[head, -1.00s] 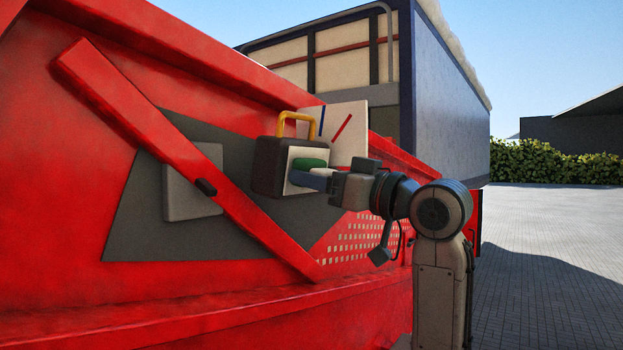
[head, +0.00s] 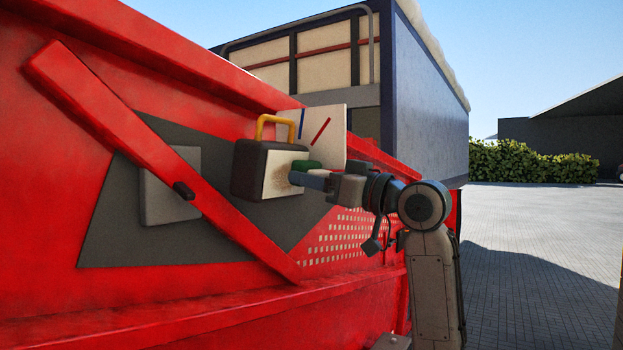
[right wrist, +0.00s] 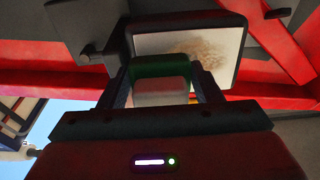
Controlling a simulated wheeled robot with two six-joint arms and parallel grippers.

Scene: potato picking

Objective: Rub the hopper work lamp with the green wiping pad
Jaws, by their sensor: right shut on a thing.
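The hopper work lamp (head: 253,170) is a dark box with a yellow handle and a pale front face, fixed on the side of the red hopper. A brown smudge marks its face, which also shows in the right wrist view (right wrist: 222,44). My right gripper (head: 303,179) is shut on the green wiping pad (head: 307,164), a block with a green layer and a pale layer. In the right wrist view the pad (right wrist: 160,68) sits between the fingers, just in front of the lamp's lower edge. I cannot tell whether it touches the face. My left gripper is out of view.
The red hopper wall (head: 60,220) fills the left, with a slanted red bar (head: 110,115) across it. A white board (head: 335,125) with blue and red lines stands behind the lamp. A blue-sided trailer (head: 430,110) stands behind. Paved ground at right is open.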

